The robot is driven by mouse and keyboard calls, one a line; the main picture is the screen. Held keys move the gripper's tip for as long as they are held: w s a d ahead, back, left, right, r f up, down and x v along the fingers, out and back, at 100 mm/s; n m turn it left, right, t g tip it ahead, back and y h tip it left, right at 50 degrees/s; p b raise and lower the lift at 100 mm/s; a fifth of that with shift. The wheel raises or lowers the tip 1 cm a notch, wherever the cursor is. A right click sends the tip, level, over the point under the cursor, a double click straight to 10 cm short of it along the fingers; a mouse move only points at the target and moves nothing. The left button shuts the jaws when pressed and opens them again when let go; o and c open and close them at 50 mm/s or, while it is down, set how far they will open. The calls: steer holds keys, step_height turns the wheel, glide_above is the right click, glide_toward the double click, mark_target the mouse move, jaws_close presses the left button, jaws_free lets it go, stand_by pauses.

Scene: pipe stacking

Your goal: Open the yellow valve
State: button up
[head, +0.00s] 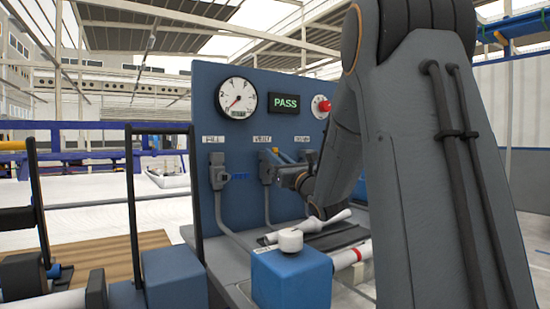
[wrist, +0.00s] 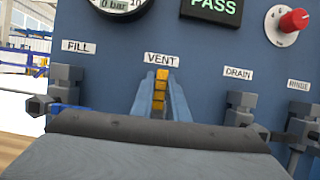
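The yellow valve handle (wrist: 160,92) shows below the VENT label in the wrist view, as a narrow, upright yellow strip with dark breaks. Blue-grey finger-like sides of my gripper (wrist: 161,98) flank it closely. I cannot tell whether they press on it. In the head view a bit of the yellow handle (head: 286,157) shows at the vent valve on the blue panel, with my gripper (head: 293,172) right at it. My arm hides part of the valve and the panel's right side.
The pressure gauge (head: 237,97) has its needle low. The display (head: 289,103) reads PASS. The fill valve (head: 217,172) stands to the left, the drain valve (wrist: 240,108) to the right. A red knob (wrist: 293,20) is at upper right. A blue block (head: 290,282) stands before the panel.

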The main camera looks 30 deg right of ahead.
steer(key=o, duration=0.3)
steer(key=shift+s, duration=0.1)
steer(key=v, duration=0.7)
steer(key=shift+s+f, duration=0.2)
steer(key=shift+s, duration=0.05)
